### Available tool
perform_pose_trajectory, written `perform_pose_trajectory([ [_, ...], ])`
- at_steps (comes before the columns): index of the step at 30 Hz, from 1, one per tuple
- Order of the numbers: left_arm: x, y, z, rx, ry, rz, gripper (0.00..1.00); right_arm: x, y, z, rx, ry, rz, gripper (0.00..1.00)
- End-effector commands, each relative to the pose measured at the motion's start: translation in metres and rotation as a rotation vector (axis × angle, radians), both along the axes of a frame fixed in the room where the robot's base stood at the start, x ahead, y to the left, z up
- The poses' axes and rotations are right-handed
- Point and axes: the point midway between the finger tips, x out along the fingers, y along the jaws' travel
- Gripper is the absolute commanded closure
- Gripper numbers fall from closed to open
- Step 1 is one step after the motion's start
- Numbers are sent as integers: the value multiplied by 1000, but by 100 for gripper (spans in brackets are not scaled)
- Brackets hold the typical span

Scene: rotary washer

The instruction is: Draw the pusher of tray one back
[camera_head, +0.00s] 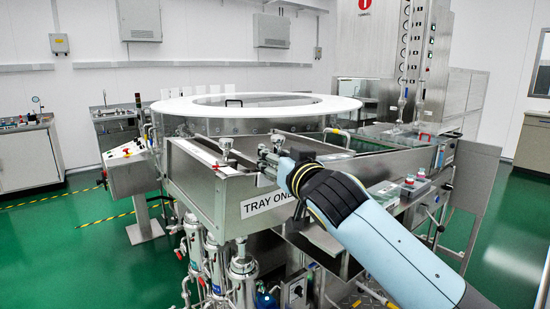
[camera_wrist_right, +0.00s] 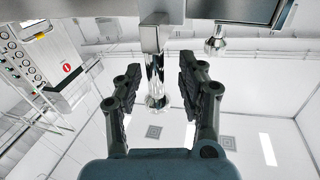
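The tray labelled TRAY ONE (camera_head: 235,190) is a steel trough beside the large round washer. Two shiny metal knobs stand at its top, a left knob (camera_head: 225,145) and a right knob (camera_head: 277,141); they look like the pusher's handles, though the pusher itself is mostly hidden. My right gripper (camera_head: 264,160) is at the tray's near end, close to the right knob. In the right wrist view its fingers (camera_wrist_right: 158,85) are open, with one shiny handle (camera_wrist_right: 155,75) between them and visible gaps on both sides. The other knob (camera_wrist_right: 215,45) is outside the fingers. My left gripper is out of view.
The washer's white ring (camera_head: 180,105) rises behind the tray. Steel cylinders and pipes (camera_head: 243,268) stand below it. A control box (camera_head: 130,168) is at left and a steel bench (camera_head: 410,190) at right. Green floor is open at far left.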

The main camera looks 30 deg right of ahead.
Motion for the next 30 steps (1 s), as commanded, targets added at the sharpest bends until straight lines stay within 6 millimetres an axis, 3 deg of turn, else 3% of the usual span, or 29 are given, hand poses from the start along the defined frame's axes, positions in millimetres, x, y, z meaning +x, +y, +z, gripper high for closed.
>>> perform_pose_trajectory([
  [9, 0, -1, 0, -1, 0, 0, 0, -66, 12, -3, 1, 6, 1, 60],
  [15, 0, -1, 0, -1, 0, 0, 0, -99, 19, -3, 2, 6, 1, 60],
  [21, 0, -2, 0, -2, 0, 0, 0, -110, 21, -2, 3, 4, -1, 60],
  [30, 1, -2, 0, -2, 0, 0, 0, -110, 21, -2, 3, 4, -1, 60],
])
